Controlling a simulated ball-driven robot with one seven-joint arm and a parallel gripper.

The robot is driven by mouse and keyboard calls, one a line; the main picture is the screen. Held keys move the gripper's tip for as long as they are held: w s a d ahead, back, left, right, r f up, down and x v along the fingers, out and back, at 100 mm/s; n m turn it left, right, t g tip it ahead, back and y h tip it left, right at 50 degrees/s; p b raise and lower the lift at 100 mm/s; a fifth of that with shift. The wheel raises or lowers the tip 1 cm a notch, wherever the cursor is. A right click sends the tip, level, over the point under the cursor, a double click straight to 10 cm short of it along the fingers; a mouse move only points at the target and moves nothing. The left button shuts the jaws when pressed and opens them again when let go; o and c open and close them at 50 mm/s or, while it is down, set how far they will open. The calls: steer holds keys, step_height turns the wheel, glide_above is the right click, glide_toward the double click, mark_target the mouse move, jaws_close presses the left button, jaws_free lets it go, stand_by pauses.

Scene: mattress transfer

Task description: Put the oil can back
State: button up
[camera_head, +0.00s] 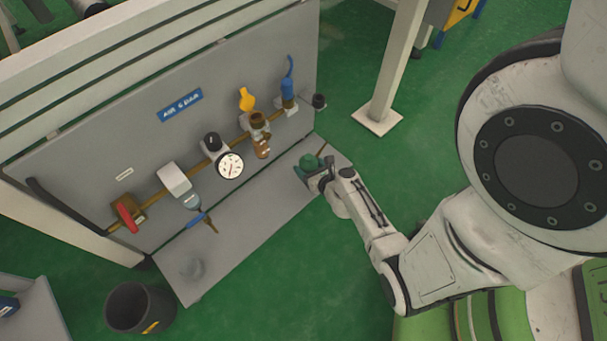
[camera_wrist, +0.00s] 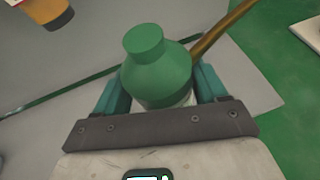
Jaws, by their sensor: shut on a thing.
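The green oil can (camera_head: 309,162) is at the right end of the grey shelf below the panel in the head view.
The grey shelf (camera_head: 245,240) is mostly bare to the left, with a dark round smudge on it. The upright panel (camera_head: 100,150) carries a pipe with a gauge (camera_head: 230,165) and several valves. A black bin (camera_head: 140,308) stands at lower left. A white post (camera_head: 395,70) stands behind.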

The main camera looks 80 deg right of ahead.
steer(key=f, duration=0.1)
steer(key=w+d+f+b, duration=0.2)
steer(key=shift+f, duration=0.3)
steer(key=f+b, duration=0.3)
steer(key=shift+w+d+f, duration=0.15)
steer(key=shift+w+f, duration=0.15)
steer(key=shift+f+b, duration=0.15)
steer(key=shift+b, duration=0.25)
steer(key=o, duration=1.3)
